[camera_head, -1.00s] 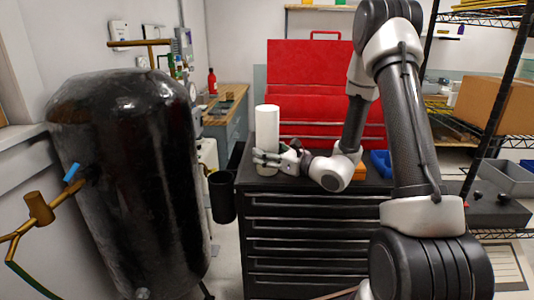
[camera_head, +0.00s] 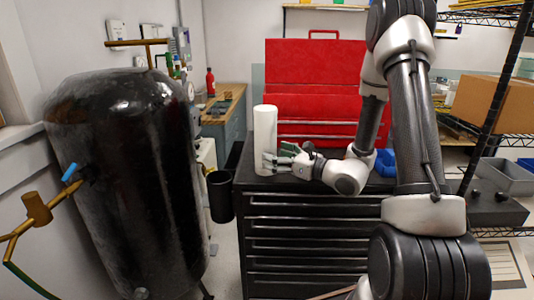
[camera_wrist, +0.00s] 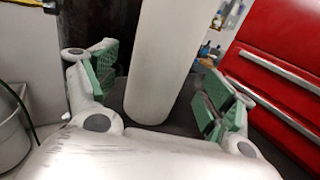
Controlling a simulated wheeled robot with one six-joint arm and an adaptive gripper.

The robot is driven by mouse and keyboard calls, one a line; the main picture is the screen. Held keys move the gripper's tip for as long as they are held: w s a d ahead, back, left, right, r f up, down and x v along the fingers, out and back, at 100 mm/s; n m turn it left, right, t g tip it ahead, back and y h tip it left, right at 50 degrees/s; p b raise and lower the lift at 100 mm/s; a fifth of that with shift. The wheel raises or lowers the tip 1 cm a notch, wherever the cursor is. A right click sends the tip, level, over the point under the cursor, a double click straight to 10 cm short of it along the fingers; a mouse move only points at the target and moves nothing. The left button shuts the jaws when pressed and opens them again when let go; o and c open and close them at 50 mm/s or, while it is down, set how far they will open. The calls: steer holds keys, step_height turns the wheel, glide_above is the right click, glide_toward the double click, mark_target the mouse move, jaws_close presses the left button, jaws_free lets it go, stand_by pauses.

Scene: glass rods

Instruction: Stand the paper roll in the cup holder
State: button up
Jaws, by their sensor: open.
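The white paper roll (camera_head: 265,134) stands upright on the left end of the black tool chest's top. My gripper (camera_head: 268,162) is open at its lower part, coming from the right. In the wrist view the roll (camera_wrist: 156,60) shows between and ahead of the two green finger pads, with a visible gap on each side. The cup holder is a black open-topped cylinder (camera_head: 221,198) at the left side of the chest, below its top and to the left of the roll. Its inside is mostly hidden from here.
A red toolbox (camera_head: 315,90) stands behind the roll on the black chest (camera_head: 300,235). A large black tank (camera_head: 125,170) fills the left. A blue bin (camera_head: 386,163) sits right of my forearm. A wire shelf with a cardboard box (camera_head: 494,101) is at the right.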

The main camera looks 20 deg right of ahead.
steer(key=v, duration=0.7)
steer(key=shift+s+d, duration=0.1)
steer(key=shift+s, duration=0.1)
steer(key=s+a+r+n+g+y, duration=0.1)
steer(key=s+a+r+n+g, duration=0.25)
steer(key=s+n+g, duration=0.4)
steer(key=s+a+r+n+g, duration=0.2)
steer(key=s+a+n+g, duration=0.3)
steer(key=s+n, duration=0.45)
steer(key=s+d+n+g+h, duration=0.1)
steer(key=s+d+n+h, duration=0.6)
steer(key=s, duration=0.1)
steer(key=d+r+n+t+h, duration=0.3)
steer(key=d+r+n+h, duration=0.1)
steer(key=d+r, duration=0.3)
steer(key=shift+w+d+t+h, duration=0.2)
steer(key=shift+d+t+h, duration=0.25)
steer(key=shift+d, duration=0.65)
steer(key=shift+r, duration=0.15)
